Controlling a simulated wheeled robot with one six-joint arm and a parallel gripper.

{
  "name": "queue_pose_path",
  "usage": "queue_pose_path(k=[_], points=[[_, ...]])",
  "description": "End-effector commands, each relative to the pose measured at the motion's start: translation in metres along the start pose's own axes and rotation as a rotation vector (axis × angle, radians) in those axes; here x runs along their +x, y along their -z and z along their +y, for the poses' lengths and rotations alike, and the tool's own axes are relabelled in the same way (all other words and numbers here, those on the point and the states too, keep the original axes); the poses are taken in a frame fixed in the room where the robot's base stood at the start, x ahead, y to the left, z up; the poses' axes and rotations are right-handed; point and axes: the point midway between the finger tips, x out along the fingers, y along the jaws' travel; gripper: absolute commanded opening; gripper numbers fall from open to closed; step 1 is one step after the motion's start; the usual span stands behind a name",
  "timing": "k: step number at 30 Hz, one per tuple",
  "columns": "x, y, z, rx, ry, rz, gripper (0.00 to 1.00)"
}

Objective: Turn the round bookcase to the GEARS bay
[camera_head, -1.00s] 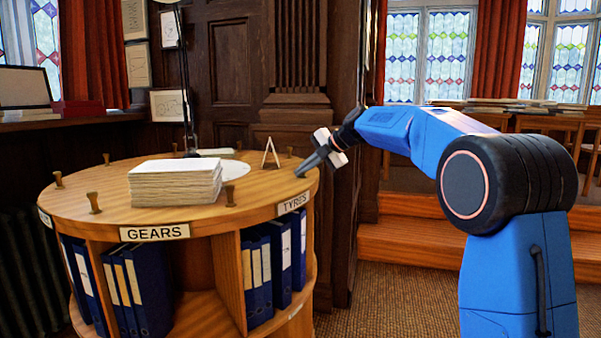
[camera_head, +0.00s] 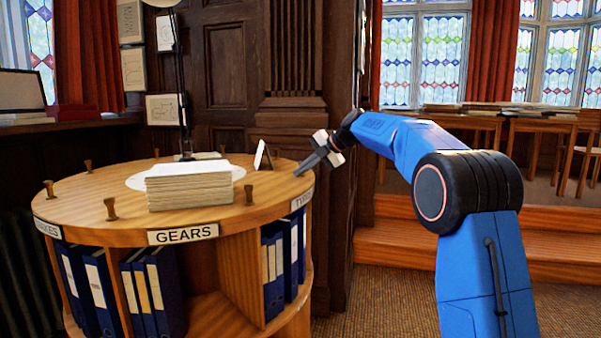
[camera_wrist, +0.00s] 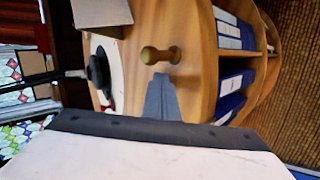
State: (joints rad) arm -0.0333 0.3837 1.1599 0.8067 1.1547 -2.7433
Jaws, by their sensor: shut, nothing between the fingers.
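The round wooden bookcase (camera_head: 130,229) stands at the left in the head view. Its GEARS label (camera_head: 183,234) is on the rim facing me. The TYRES label (camera_head: 302,198) is at the right of the rim, seen at a slant, and a partly cut label ending in "KES" (camera_head: 46,227) is at the left. Brass-coloured pegs stand round the top. My gripper (camera_head: 304,170) is shut and empty at the top's right edge. In the wrist view the fingertips (camera_wrist: 160,80) are right beside one peg (camera_wrist: 160,55); I cannot tell whether they touch.
A stack of paper (camera_head: 190,186) and a small tent card (camera_head: 262,155) stand on the top, with a lamp (camera_head: 183,90) behind. Blue binders (camera_head: 165,290) fill the bays. Wooden steps (camera_head: 400,245) lie behind my arm.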

Motion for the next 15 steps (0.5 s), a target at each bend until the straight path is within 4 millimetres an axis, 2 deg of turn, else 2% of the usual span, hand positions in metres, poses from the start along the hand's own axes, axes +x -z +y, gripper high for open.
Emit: queue_pose_path(k=[7,15], points=[[0.006,-0.023,0.004,-0.016,0.0,0.021,0.0],[0.007,-0.029,0.006,-0.022,0.0,0.027,0.0]])
